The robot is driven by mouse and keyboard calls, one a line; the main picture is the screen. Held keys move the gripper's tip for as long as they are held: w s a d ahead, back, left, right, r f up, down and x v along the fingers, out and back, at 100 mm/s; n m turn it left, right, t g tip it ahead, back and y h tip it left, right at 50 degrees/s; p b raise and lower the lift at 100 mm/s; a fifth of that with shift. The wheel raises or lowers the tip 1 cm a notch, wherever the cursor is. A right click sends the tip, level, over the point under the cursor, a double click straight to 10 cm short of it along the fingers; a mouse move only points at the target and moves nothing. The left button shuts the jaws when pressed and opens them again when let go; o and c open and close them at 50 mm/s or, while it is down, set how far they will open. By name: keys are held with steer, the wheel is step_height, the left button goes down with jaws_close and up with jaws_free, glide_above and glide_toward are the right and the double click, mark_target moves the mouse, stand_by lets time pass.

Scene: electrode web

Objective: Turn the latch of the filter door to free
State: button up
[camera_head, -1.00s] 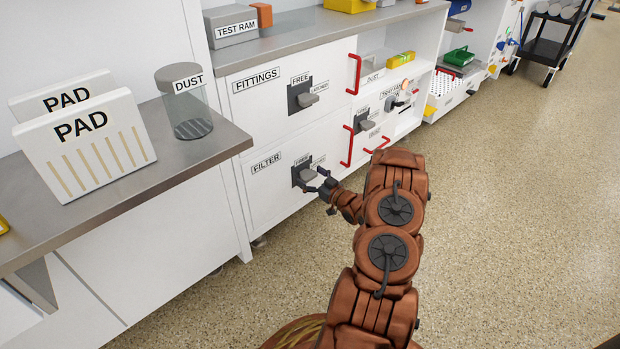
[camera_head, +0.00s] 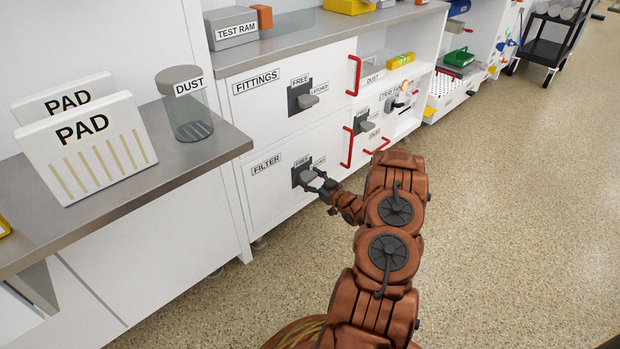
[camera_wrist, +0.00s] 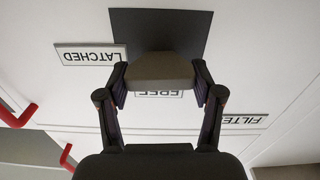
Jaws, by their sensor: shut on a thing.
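The filter door (camera_head: 262,205) is the white lower door with a FILTER label (camera_head: 266,163). Its latch (camera_head: 309,177) is a grey handle on a dark square plate (camera_head: 297,172), with a FREE label above and a LATCHED label to the right. In the wrist view the latch (camera_wrist: 160,70) sits between my fingers, its broad end facing me. My gripper (camera_head: 325,187) is shut on the latch; it also shows in the wrist view (camera_wrist: 160,88). The FREE label (camera_wrist: 158,94) is partly hidden behind the latch, and the LATCHED label (camera_wrist: 91,55) is clear to its left.
The FITTINGS door (camera_head: 275,100) above has a similar latch (camera_head: 307,101). Red handles (camera_head: 347,147) stick out from the doors to the right. A counter with a DUST jar (camera_head: 187,115) and PAD blocks (camera_head: 85,150) is at left.

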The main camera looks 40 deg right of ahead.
steer(key=n+p, duration=0.1)
steer(key=n, duration=0.2)
steer(key=shift+a+n+p, duration=0.1)
steer(key=shift+n+p, duration=0.2)
steer(key=shift+n, duration=0.1)
steer(key=n+p, duration=0.1)
steer(key=n, duration=0.3)
steer(key=shift+a+n, duration=0.1)
steer(key=shift+n, duration=0.2)
steer(key=n, duration=0.4)
steer(key=shift+f+n, duration=0.15)
steer(key=shift+n, duration=0.15)
steer(key=shift+a+n, duration=0.1)
steer(key=shift+n, duration=2)
steer(key=o, duration=1.2)
steer(key=shift+c, duration=0.2)
steer(key=s, duration=1.2)
